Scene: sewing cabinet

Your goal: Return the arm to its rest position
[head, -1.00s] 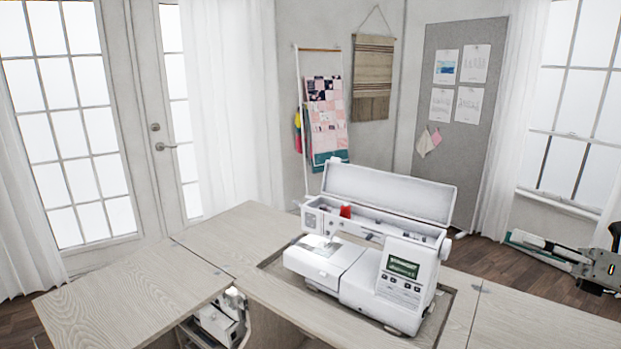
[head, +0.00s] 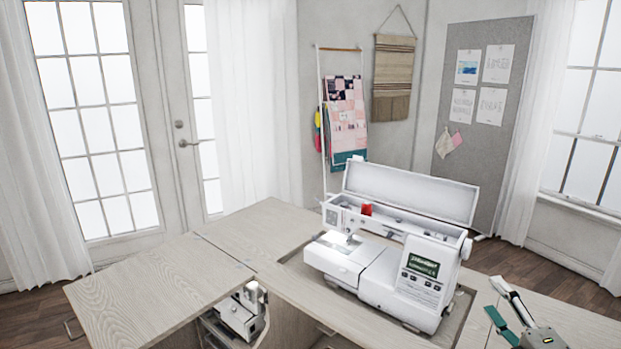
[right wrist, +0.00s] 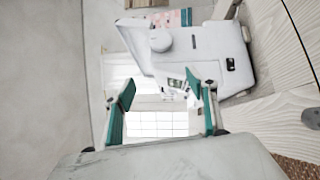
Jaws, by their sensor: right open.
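My right gripper (head: 492,295) is at the lower right of the head view, just right of the sewing machine and in front of or over the right table leaf. Its two fingers with teal pads are spread and nothing is between them. In the right wrist view the open fingers (right wrist: 161,92) frame an empty gap. The white sewing machine (head: 385,268) stands in the cabinet top with its lid raised and a red spool (head: 367,209) inside. My left gripper is not in view.
The wooden cabinet top (head: 150,285) spreads left and right of the machine. A small overlock machine (head: 240,312) sits in an opening below it. A grey pinboard (head: 470,180) and a ladder rack with quilts (head: 346,120) stand behind. The left leaf is clear.

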